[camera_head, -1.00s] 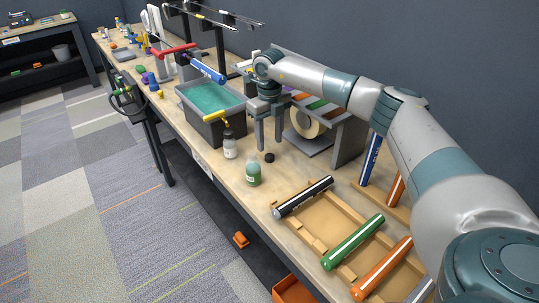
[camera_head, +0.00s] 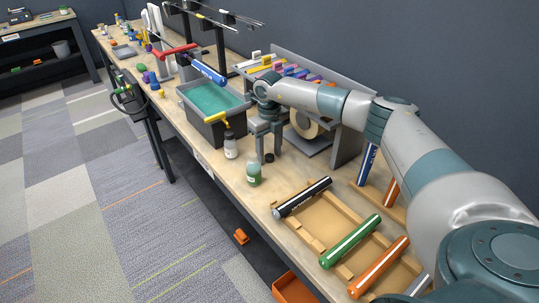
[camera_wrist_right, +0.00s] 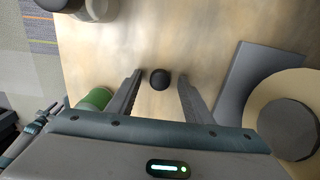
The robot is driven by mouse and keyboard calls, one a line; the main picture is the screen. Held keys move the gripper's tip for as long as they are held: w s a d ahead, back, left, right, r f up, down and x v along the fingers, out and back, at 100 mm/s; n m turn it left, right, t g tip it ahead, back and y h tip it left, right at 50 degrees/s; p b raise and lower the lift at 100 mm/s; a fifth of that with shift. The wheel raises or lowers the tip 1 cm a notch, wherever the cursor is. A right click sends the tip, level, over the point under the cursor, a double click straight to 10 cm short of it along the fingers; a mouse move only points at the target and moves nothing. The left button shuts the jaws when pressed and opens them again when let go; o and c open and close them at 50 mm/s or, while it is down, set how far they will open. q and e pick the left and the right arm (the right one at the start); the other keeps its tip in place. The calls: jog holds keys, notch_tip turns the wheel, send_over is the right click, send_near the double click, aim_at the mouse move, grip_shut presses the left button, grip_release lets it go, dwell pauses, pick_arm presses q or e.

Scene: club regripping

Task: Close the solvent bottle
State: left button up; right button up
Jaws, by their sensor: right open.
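A small black cap (camera_head: 269,157) lies on the workbench (camera_head: 292,172). The cap also shows in the right wrist view (camera_wrist_right: 160,79), between the fingertips with gaps on both sides. My right gripper (camera_head: 268,153) points down over it, open and empty; its fingers frame the cap in the wrist view (camera_wrist_right: 160,76). A small bottle of green liquid (camera_head: 253,176) stands upright just in front, with no dark cap visible on it. It also shows left of the fingers in the wrist view (camera_wrist_right: 95,98). My left gripper is out of view.
A pale bottle with a dark top (camera_head: 230,147) stands beside the grey basin of teal liquid (camera_head: 214,133). A tape roll (camera_head: 305,124) sits on a grey stand to the right. A wooden tray (camera_head: 325,218) with grips lies nearer.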

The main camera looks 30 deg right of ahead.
aim_at(269, 155)
dwell(0.4)
jog(key=c, duration=1.1)
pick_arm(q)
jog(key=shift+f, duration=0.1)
